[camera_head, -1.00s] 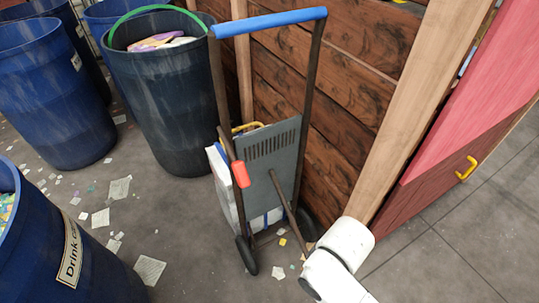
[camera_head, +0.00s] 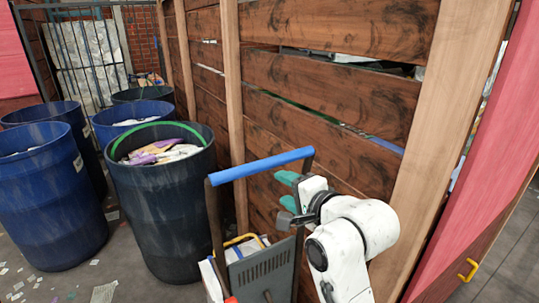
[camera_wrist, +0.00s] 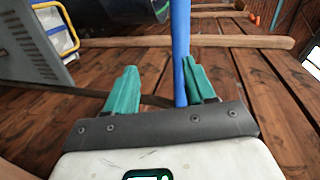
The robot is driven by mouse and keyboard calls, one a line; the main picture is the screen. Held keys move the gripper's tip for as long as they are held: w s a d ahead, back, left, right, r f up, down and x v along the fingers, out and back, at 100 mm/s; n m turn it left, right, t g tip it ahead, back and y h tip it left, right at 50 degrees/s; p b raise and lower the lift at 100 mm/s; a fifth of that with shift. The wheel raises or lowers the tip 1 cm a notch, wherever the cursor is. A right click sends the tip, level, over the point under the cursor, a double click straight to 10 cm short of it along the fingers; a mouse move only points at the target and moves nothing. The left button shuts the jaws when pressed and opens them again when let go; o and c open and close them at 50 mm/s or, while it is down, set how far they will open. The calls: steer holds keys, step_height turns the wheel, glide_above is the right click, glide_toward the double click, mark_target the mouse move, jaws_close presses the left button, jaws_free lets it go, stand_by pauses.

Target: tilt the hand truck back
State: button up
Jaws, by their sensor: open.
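The hand truck stands at lower centre in the head view, with a blue handle bar (camera_head: 262,165) across its top and a grey slotted back plate (camera_head: 262,274). It looks upright; its wheels are out of view. My gripper (camera_head: 285,190) has teal fingers and is beside the right end of the bar, just under it. In the wrist view my gripper (camera_wrist: 163,86) is open. The blue bar (camera_wrist: 181,50) shows between the fingers, closer to the right one. I cannot tell whether it touches that finger or how deep it sits.
A plank wall (camera_head: 330,60) with upright posts stands right behind the hand truck. A dark bin with a green rim (camera_head: 160,215) is close on its left, with several blue bins beyond. A red panel (camera_head: 470,180) is at the right. Paper scraps litter the floor.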

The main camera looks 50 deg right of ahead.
mark_target(269, 166)
steer(key=shift+m+t+h, duration=0.3)
steer(key=shift+m+t, duration=0.1)
steer(key=shift+m, duration=0.1)
steer(key=w+d, duration=0.1)
steer(key=w, duration=0.2)
steer(key=w+d+p, duration=0.1)
steer(key=w, duration=0.3)
steer(key=w+d, duration=0.2)
steer(key=w, duration=0.1)
steer(key=shift+w+r+p, duration=0.2)
steer(key=shift+r+p, duration=0.05)
steer(key=shift+p, duration=0.1)
jaws_close()
